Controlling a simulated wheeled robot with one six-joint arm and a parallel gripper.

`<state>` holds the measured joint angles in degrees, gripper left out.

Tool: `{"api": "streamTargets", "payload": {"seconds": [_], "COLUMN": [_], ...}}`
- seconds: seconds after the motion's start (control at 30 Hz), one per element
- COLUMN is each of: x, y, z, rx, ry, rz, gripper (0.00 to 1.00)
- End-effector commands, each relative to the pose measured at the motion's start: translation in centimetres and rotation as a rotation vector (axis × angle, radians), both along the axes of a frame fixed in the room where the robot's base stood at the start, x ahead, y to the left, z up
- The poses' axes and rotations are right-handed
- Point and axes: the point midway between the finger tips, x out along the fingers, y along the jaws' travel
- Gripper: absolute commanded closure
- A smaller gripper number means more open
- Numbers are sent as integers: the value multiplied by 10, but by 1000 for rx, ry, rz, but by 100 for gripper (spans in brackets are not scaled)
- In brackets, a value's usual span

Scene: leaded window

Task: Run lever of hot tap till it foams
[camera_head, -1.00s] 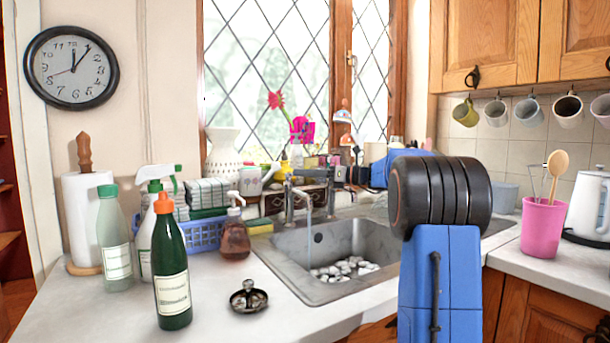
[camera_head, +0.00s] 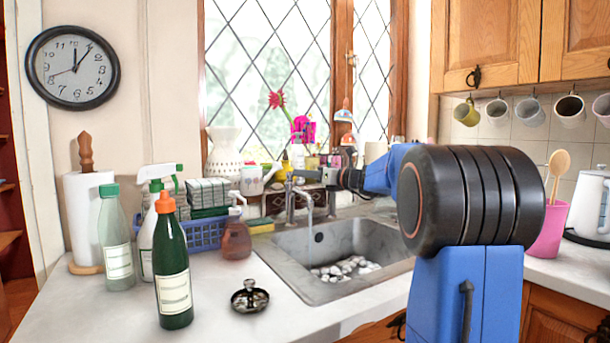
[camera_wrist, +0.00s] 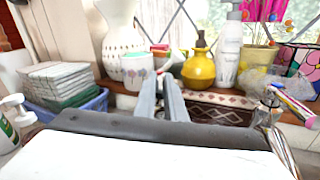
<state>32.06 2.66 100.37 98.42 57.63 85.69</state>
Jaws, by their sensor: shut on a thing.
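The tap (camera_head: 290,205) stands at the back left of the metal sink (camera_head: 345,240). A thin pale stream (camera_head: 310,212) appears to fall from its spout. White lumps (camera_head: 345,268) lie in the basin; I cannot tell whether they are foam. My gripper (camera_head: 305,180) reaches in from the right at the tap's top. In the wrist view my two grey fingers (camera_wrist: 163,82) point forward, close together. They are shut on the hot tap lever, which is mostly hidden; a small red and white piece (camera_wrist: 166,60) shows beyond the tips.
A white patterned vase (camera_wrist: 118,35) and a yellow bottle (camera_wrist: 199,70) stand on the sill behind. A blue basket (camera_head: 205,235) is left of the tap. A green bottle (camera_head: 173,270), a spray bottle (camera_head: 155,190) and a drain strainer (camera_head: 250,297) stand on the front counter.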

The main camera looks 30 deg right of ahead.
Motion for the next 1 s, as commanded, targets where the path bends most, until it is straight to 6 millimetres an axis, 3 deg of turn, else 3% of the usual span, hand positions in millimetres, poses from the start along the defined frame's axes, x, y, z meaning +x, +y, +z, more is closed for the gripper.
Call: {"api": "streamTargets", "payload": {"seconds": [0.4,1.0], "x": [-6,-6], "y": [18,24], "z": [0,-1], "rx": [1,0], "ry": [2,1], "rz": [-289,-432], "gripper": [100,100]}}
